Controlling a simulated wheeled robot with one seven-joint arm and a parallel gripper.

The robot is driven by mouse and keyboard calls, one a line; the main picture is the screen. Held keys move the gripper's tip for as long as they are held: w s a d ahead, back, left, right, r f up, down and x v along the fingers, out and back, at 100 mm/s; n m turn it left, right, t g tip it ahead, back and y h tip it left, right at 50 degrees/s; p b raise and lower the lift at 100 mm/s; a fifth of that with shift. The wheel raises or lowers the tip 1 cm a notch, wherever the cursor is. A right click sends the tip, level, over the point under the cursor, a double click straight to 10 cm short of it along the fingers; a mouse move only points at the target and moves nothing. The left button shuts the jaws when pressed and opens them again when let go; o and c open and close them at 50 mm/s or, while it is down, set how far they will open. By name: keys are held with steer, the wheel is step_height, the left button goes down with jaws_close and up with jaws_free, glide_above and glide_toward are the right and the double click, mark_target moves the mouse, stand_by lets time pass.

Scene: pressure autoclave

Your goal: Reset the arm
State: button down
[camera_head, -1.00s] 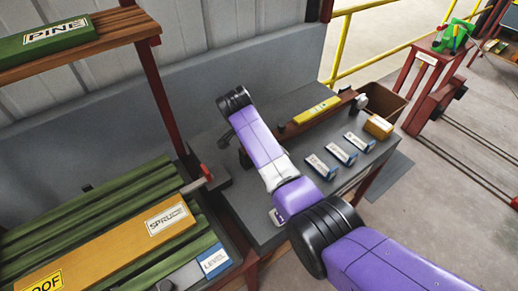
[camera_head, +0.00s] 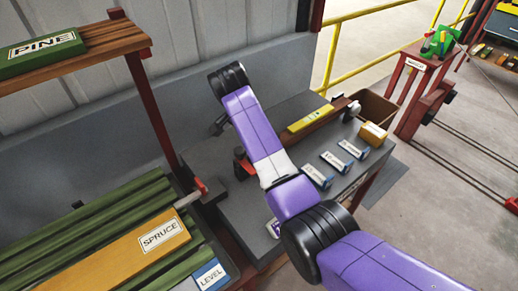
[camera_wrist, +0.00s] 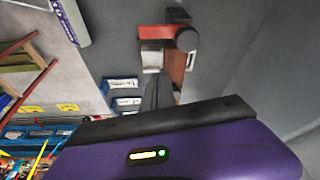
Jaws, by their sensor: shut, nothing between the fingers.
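My purple arm (camera_head: 255,130) reaches from the lower right over the grey workbench (camera_head: 290,112), its black-ringed bend near the back wall. In the wrist view my purple hand (camera_wrist: 180,150), with a small lit indicator, fills the bottom. My gripper (camera_wrist: 159,82) shows there as narrow dark fingers, shut and empty above the bench. In the head view the gripper is mostly hidden behind the arm. A red and black fixture (camera_head: 243,164) sits on the bench partly behind my arm; a red block with a dark round part (camera_wrist: 160,33) shows in the wrist view.
A yellow labelled block (camera_head: 310,118) lies on a wooden beam at the bench's back. Several blue-and-white labelled pieces and an orange box (camera_head: 372,134) stand along the right. A shelf with the green PINE block (camera_head: 42,52) and a rack with the SPRUCE board (camera_head: 105,265) stand left.

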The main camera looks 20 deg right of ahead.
steer(key=w+a+r+n+t+y, duration=0.25)
steer(key=w+r+n+t, duration=0.3)
steer(key=w+t, duration=0.3)
steer(key=s+f+n+t, duration=0.1)
steer(key=s, duration=0.1)
steer(key=s+a+f+n+t, duration=0.1)
steer(key=s, duration=0.1)
steer(key=s+f+n+t, duration=0.1)
steer(key=s, duration=0.1)
steer(key=shift+a+f+y, duration=0.15)
steer(key=shift+a+y, duration=0.05)
steer(key=shift+y, duration=0.15)
steer(key=s+d+n, duration=0.1)
steer(key=s+d, duration=0.1)
steer(key=s, duration=2.4)
steer(key=s+d+n+t, duration=0.1)
steer(key=s+d+n, duration=0.1)
steer(key=s, duration=2.4)
steer(key=shift+s+d+r, duration=0.15)
steer(key=shift+d+r, duration=0.3)
steer(key=shift+d, duration=0.35)
